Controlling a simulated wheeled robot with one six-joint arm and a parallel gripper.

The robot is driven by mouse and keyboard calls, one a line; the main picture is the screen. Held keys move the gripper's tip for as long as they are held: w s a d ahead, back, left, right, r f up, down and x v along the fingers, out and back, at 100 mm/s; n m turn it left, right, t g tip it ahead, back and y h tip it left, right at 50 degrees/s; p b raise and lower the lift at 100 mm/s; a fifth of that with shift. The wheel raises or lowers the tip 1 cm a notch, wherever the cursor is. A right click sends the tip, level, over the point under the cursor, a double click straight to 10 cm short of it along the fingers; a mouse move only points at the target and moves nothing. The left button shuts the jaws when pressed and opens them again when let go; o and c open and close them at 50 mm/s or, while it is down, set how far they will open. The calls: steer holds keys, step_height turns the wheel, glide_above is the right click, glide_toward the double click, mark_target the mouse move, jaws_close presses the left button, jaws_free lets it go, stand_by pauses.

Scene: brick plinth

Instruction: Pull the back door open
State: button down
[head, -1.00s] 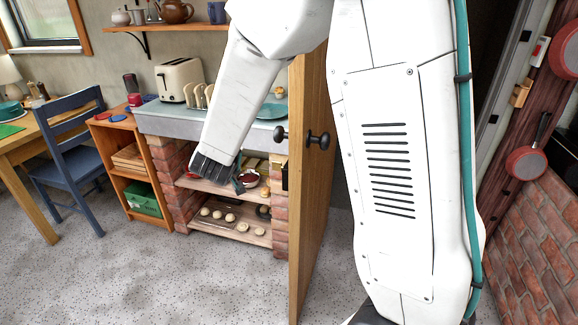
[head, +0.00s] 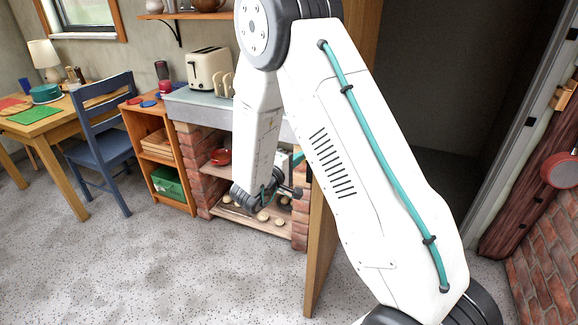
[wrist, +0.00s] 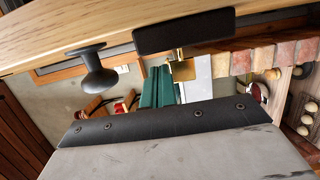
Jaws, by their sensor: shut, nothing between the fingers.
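The back door (head: 318,262) is a wooden door standing swung away from its frame, seen nearly edge-on in the head view. A dark doorway opens to its right. In the wrist view, the door's wood (wrist: 60,38) runs across the top. A dark round knob (wrist: 95,72) and a black lock box (wrist: 184,30) with a brass piece stick out from it. My gripper (wrist: 165,122) fills the bottom of the wrist view as a grey body with a dark edge. It is shut and empty, apart from the knob. In the head view my arm hides the fingertips and part of the door.
A brick plinth (head: 199,150) with shelves and a toaster (head: 210,70) stands behind the door. A wooden shelf unit (head: 160,150), blue chair (head: 98,130) and table (head: 45,125) are to the left. A brick wall (head: 545,245) is at right. Floor (head: 130,265) at front left is clear.

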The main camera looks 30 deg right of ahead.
steer(key=shift+s+d, duration=0.4)
steer(key=shift+d, duration=0.35)
steer(key=shift+s+d, duration=0.35)
steer(key=shift+d, duration=0.4)
steer(key=shift+s+d, duration=0.4)
steer(key=shift+d, duration=0.35)
